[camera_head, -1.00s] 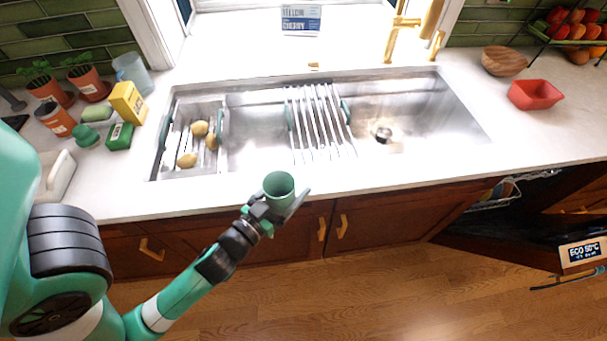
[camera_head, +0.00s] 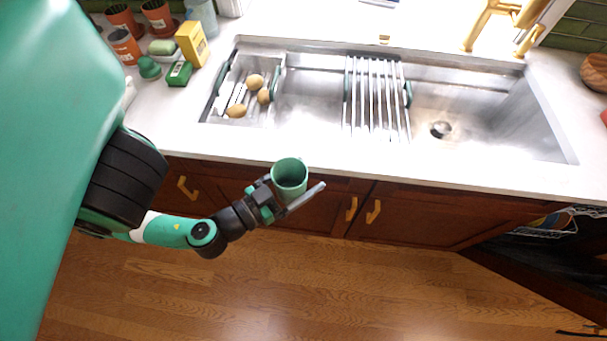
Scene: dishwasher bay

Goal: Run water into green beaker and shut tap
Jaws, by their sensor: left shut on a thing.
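The green beaker (camera_head: 290,178) is in my left gripper (camera_head: 284,196), which is shut on it. The beaker is roughly upright with its open top facing up, in front of the counter's front edge and below the sink. I cannot make out any water in it. The golden tap (camera_head: 487,22) stands behind the right part of the sink, its upper part cut off by the frame. A golden handle (camera_head: 527,42) is just right of it. The steel sink (camera_head: 475,120) has its drain at the right. My right gripper is not in view.
A roll-up rack (camera_head: 378,95) spans the middle of the sink. A colander (camera_head: 232,92) with potatoes sits at its left. A yellow box (camera_head: 192,44), a green box (camera_head: 179,73) and plant pots stand at the back left. The dishwasher is open at right.

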